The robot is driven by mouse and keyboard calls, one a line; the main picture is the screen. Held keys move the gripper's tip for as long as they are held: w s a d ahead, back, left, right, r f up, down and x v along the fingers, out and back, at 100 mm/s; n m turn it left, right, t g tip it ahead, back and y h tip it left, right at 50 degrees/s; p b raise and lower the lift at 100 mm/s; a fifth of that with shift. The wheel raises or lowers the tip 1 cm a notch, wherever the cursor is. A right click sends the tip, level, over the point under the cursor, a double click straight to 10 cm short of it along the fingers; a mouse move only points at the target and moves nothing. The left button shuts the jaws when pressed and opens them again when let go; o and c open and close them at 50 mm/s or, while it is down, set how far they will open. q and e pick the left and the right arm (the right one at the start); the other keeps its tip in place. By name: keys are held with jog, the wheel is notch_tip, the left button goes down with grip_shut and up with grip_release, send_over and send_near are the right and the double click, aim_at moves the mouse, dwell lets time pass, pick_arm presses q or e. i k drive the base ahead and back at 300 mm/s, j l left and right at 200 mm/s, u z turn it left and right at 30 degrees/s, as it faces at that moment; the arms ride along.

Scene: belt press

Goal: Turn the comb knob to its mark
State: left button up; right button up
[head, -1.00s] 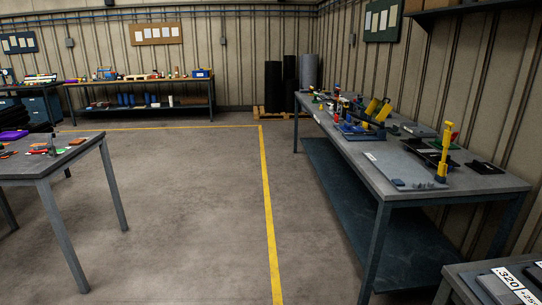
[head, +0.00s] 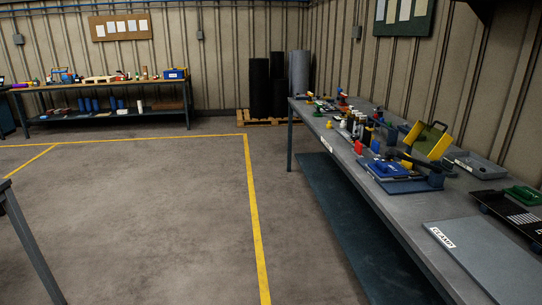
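I cannot pick out the comb knob or its mark in the head view. The long workbench (head: 345,160) on the right carries several small devices. Among them are a blue-based device (head: 388,169) and a yellow-framed piece (head: 428,140) with a dark panel. A grey plate labelled CLAMP (head: 480,255) lies at the near end, and a black striped plate (head: 508,212) lies beside it. The parts are too small to tell which holds the knob. Neither of my grippers is in view.
A bench with tools (head: 110,83) stands along the back wall. Dark rolls (head: 268,88) stand on a pallet (head: 262,122) in the far corner. The floor (head: 150,220) left of the workbench is clear, with a yellow line (head: 254,215). A table leg shows at the left edge.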

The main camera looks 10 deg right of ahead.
aim_at(388, 155)
jog(key=i+z, duration=0.35)
jog(key=i, duration=0.15)
jog(key=i+j+z, duration=0.25)
jog(key=i+z, duration=0.15)
jog(key=i+j+z, duration=0.35)
jog(key=i, duration=0.1)
